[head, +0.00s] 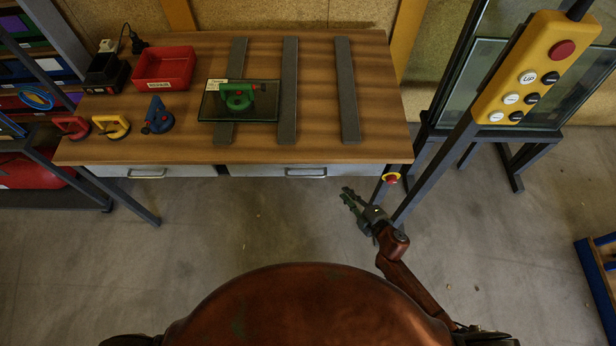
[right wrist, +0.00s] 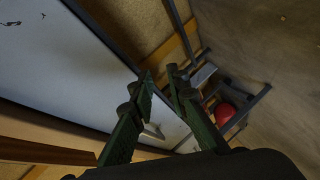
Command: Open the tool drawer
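Two pale drawer fronts sit under the front edge of the wooden workbench: a left drawer (head: 130,171) and a right drawer (head: 265,170), each with a bar handle. Both look shut, and I read no label on either. My right gripper (head: 345,193) is in front of the bench, right of and nearer to me than the right drawer's handle (head: 306,173). Its fingers are apart and empty, touching nothing. In the right wrist view the gripper (right wrist: 160,78) points along pale panels, with a handle (right wrist: 153,131) beyond the fingers; which drawer it belongs to is unclear. My left gripper is out of view.
The workbench (head: 330,152) carries a red bin (head: 165,68), suction lifters and a dark glass pane (head: 210,107). A bench leg and a small red-and-yellow button (head: 391,178) are close right of my gripper. A yellow control pendant (head: 535,70) hangs right. Floor before the drawers is clear.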

